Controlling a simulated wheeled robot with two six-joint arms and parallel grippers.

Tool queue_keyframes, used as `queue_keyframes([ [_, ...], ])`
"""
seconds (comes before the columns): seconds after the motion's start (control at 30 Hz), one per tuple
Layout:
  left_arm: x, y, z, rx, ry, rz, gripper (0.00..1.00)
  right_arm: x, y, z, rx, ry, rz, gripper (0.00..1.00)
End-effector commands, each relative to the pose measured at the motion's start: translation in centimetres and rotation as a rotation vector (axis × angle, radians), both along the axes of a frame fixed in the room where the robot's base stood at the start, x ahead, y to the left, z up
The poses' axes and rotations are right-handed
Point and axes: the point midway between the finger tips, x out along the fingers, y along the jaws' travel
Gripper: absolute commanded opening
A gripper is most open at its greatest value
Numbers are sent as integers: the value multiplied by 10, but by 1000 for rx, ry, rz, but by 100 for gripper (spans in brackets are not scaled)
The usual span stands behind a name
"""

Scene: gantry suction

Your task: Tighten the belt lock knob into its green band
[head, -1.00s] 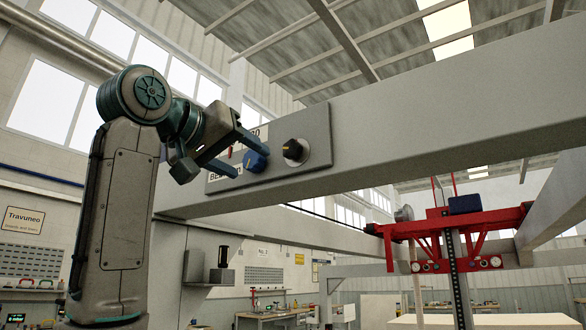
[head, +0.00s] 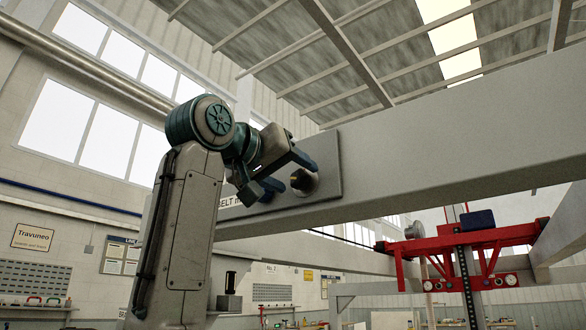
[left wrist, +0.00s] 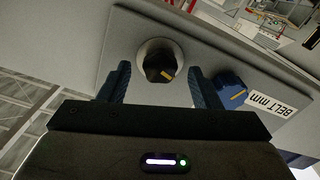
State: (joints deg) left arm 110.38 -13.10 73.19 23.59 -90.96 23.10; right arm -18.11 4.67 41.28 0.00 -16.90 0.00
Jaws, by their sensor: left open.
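A grey panel (head: 325,195) on the side of a big grey beam carries two knobs. The black knob (left wrist: 157,66) has a yellow mark and sits in a pale round collar; it also shows in the head view (head: 301,180). The blue knob (left wrist: 230,90) with a yellow line is beside it, near the "BELT mm" label (left wrist: 281,103). My left gripper (left wrist: 160,82) is open, its blue fingers on either side of the black knob, with gaps and no clear contact. In the head view it partly covers the knobs. No green band is visible. My right gripper is out of view.
The grey beam (head: 440,150) runs right from the panel. A red gantry carriage (head: 460,245) hangs at the lower right, well away from the gripper. A workshop wall with windows and a "Travuneo" sign (head: 32,237) lies behind. Open air surrounds the arm.

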Motion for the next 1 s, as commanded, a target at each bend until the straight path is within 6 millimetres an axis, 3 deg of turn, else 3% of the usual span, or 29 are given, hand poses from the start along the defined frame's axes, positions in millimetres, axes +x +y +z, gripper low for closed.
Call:
queue_keyframes([
  [0.4,8,-6,-1,0,1,0,57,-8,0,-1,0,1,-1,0],
  [0.43,8,-6,-1,1,1,0,56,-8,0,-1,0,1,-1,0],
  [0.67,8,-6,-1,1,1,0,13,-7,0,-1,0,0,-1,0],
  [1.0,8,-6,-1,155,-112,0,13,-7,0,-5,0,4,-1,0],
])
